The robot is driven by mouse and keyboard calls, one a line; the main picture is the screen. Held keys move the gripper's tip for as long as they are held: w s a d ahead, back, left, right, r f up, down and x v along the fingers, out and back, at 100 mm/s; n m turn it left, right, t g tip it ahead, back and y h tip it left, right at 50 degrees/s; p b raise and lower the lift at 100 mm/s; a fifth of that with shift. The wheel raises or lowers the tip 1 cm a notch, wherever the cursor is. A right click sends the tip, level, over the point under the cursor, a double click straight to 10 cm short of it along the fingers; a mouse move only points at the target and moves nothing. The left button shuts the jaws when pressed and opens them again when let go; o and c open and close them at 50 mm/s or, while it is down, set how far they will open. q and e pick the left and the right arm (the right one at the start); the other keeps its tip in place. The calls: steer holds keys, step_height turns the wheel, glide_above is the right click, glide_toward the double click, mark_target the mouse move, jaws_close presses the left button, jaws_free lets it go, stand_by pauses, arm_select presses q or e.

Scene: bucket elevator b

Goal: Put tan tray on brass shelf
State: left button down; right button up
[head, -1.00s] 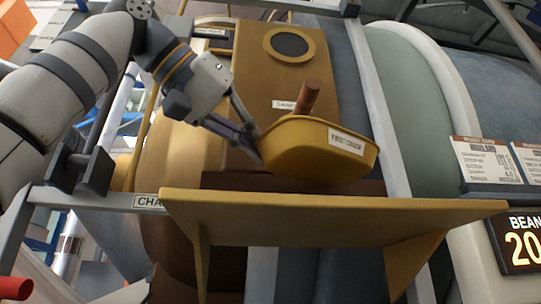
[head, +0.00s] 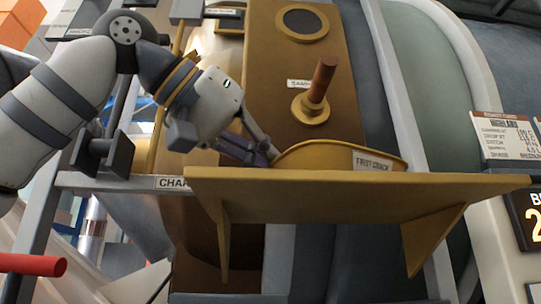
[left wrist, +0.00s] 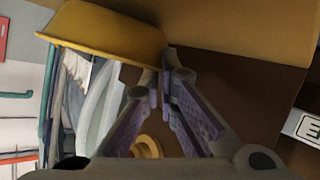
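The tan tray (head: 325,156), a yellow-ochre pan with a "FIRST CRACK" label, shows just above the edge of the brass shelf (head: 350,190) in the head view. The shelf hides its lower part, so I cannot tell whether it touches the shelf. My left gripper (head: 266,158) is at the tray's left end, its fingers closed on the tray's edge. In the left wrist view, the tray (left wrist: 100,32) fills the upper left, and the fingertips (left wrist: 163,78) meet at its near end. My right gripper is not in view.
A brown handle on a round brass base (head: 312,106) stands out from the brass panel behind the tray. A grey rail with a "CHAR…" label (head: 172,183) meets the shelf at left. A red bar (head: 35,265) is at lower left. Sign cards (head: 507,137) stand at right.

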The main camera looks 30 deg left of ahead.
arm_select(q)
steer(key=shift+f, duration=0.5)
steer(key=c, duration=1.7)
jaws_free()
steer(key=shift+s, duration=0.1)
